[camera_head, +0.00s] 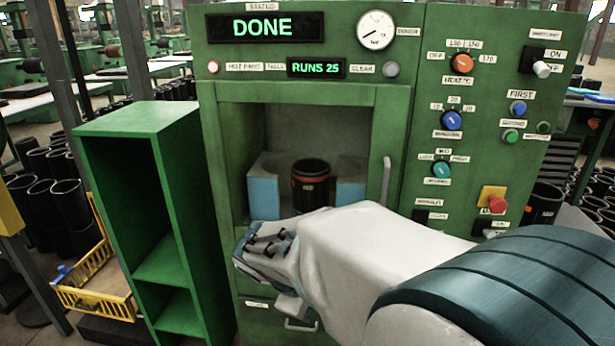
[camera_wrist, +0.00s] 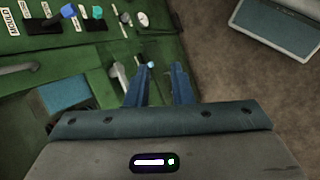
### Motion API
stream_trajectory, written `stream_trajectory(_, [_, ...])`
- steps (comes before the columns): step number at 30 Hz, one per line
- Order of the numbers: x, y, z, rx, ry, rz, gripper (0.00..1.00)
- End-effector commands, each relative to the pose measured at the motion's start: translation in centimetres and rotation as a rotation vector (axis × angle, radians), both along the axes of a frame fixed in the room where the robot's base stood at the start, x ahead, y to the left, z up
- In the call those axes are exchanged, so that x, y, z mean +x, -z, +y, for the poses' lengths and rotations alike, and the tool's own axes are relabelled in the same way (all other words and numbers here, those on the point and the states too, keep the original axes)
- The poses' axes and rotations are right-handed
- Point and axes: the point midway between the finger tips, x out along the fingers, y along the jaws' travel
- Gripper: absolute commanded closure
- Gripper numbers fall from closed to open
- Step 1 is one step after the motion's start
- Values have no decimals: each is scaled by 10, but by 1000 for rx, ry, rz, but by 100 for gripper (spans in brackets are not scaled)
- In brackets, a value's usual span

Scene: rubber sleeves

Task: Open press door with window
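The press (camera_head: 410,60) is a green cabinet. Its door (camera_head: 225,180) appears shut, with a large window and a grey vertical bar handle (camera_head: 386,182) at its right side. The handle seems to show also at the left edge of the wrist view (camera_wrist: 15,68). Through the window I see a dark cylinder (camera_head: 310,185) with an orange band, between two blue blocks. My gripper (camera_head: 265,250) is in front of the press, low and left of the handle, and not on it. In the wrist view its two blue fingers (camera_wrist: 162,68) are apart with nothing between them.
A green shelf (camera_head: 165,200) stands close at the left, beside a yellow basket (camera_head: 95,285). Knobs and an emergency button (camera_head: 495,198) are right of the door. A lower pull handle (camera_wrist: 118,75) shows near my fingers. The display (camera_head: 265,27) reads DONE.

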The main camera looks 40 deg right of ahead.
Motion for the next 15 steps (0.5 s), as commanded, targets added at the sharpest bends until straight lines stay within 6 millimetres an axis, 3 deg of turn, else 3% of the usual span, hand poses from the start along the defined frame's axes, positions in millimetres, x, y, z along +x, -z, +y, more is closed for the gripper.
stream_trajectory(6, [14,-20,-74,-309,-201,272,80])
stream_trajectory(15, [60,-53,-149,-698,-506,656,80])
